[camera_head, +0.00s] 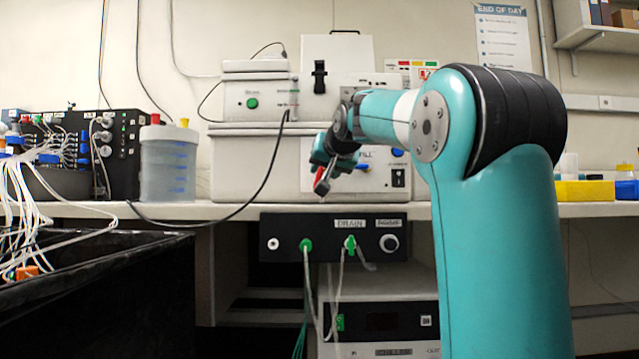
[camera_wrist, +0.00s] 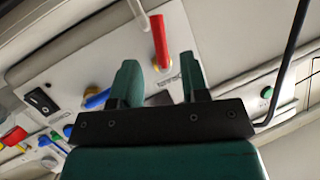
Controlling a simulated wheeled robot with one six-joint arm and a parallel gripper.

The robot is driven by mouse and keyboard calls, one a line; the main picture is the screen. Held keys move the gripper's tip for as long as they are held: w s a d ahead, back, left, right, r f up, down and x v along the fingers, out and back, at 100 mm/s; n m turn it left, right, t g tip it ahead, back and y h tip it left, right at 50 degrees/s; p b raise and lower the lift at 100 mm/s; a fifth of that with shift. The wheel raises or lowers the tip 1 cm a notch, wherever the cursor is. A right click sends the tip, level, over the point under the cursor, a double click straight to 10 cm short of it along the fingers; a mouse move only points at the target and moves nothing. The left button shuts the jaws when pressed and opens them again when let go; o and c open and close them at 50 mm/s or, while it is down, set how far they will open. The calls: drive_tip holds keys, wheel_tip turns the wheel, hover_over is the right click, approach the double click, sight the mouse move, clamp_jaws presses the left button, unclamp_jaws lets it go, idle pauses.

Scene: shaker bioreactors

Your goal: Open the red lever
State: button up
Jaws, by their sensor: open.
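The red lever (camera_wrist: 160,42) is a straight red handle on a white panel (camera_wrist: 65,68) in the wrist view. Its near end lies between the tips of my two green fingers. My gripper (camera_wrist: 158,70) is open, with a finger on each side of the lever's end. I cannot tell whether either finger touches it. In the head view, my gripper (camera_head: 325,170) is in front of the white panel marked FILL, and a red piece (camera_head: 322,187) shows at its tip. The gripper and arm hide part of that panel.
Blue levers (camera_wrist: 97,98) and a black switch (camera_wrist: 40,101) sit on the same panel. A dark cable (camera_wrist: 288,60) runs close on the right. Below the bench edge (camera_head: 500,210) is a black DRAIN panel (camera_head: 285,235) with green fittings. A black tub (camera_head: 100,290) stands left.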

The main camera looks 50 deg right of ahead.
sight(320, 175)
drive_tip(key=shift+b+x, duration=0.3)
drive_tip(key=shift+x, duration=1.95)
drive_tip(key=shift+c, duration=0.2)
clamp_jaws()
